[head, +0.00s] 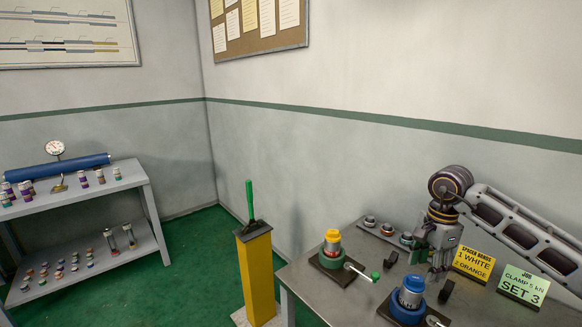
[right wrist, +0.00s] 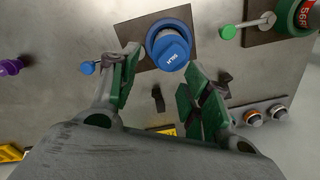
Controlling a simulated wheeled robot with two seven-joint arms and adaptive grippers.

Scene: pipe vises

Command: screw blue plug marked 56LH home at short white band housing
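A blue plug (head: 413,284) tops the housing held in the blue vise (head: 403,313) near the table's front. In the right wrist view the plug (right wrist: 170,48) shows its marked top, but the letters are too small to read surely. A pale section of the housing (head: 409,298) shows below the plug; its band length is unclear. How deep the plug sits is also unclear. My right gripper (right wrist: 162,62) is open and empty, its fingers pointing towards the blue vise and apart from the plug. In the head view the right gripper (head: 430,262) hangs behind the vise. My left gripper is out of view.
A green vise (head: 330,263) with a yellow-topped part and green-knobbed handle stands to the left. Several round parts (head: 388,229) line the table's back. A yellow sign (head: 473,263) and a green sign (head: 523,286) stand right. A yellow post (head: 256,275) stands beside the table.

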